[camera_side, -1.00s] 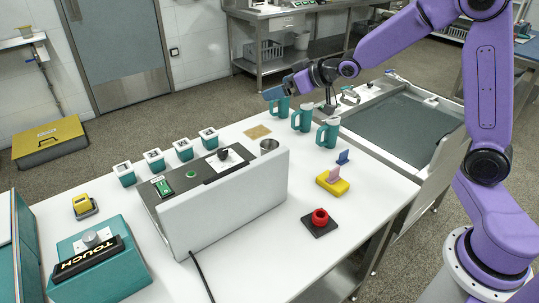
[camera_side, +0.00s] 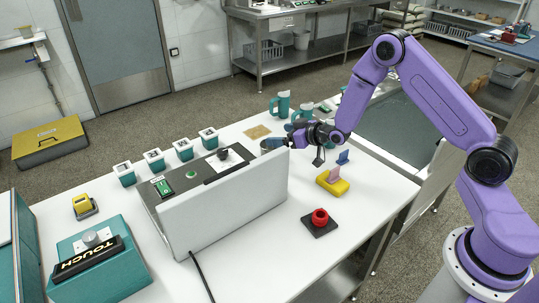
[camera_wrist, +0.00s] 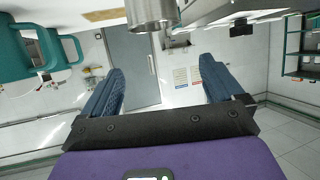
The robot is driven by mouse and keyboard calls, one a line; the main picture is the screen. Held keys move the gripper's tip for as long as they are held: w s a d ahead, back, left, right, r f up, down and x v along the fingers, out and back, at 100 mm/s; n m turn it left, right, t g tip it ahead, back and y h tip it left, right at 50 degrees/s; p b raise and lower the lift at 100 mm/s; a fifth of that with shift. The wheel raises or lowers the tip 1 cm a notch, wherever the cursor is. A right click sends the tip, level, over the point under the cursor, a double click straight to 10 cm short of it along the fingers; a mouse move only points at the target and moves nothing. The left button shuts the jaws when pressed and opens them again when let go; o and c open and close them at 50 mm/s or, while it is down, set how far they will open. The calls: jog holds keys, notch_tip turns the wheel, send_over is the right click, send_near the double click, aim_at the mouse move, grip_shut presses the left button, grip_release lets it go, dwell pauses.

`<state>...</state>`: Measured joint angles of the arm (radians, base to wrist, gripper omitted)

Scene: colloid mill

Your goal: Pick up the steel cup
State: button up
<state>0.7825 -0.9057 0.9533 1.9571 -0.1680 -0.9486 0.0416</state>
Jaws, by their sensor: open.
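The steel cup (camera_wrist: 152,12) shows in the wrist view as a shiny metal cylinder at the top edge, cut off by the frame. It lies beyond the fingertips, roughly between them in width, and is not between the fingers. In the side view my gripper (camera_side: 274,143) is low over the table behind the white panel, right at the cup's place, and hides most or all of the cup. In the wrist view my gripper (camera_wrist: 161,66) has its two blue fingers wide apart, with nothing between them.
A tall white panel (camera_side: 225,204) stands in front of the gripper. Teal mugs (camera_side: 280,105) stand behind it; one shows large at left in the wrist view (camera_wrist: 20,55).

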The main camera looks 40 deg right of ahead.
send_near(263, 146)
jog(key=shift+w+f, duration=0.25)
jog(key=shift+w, duration=0.4)
jog(key=shift+w+f, duration=0.15)
jog(key=shift+x, duration=3.65)
jog(key=shift+a, duration=0.1)
jog(key=c, duration=1)
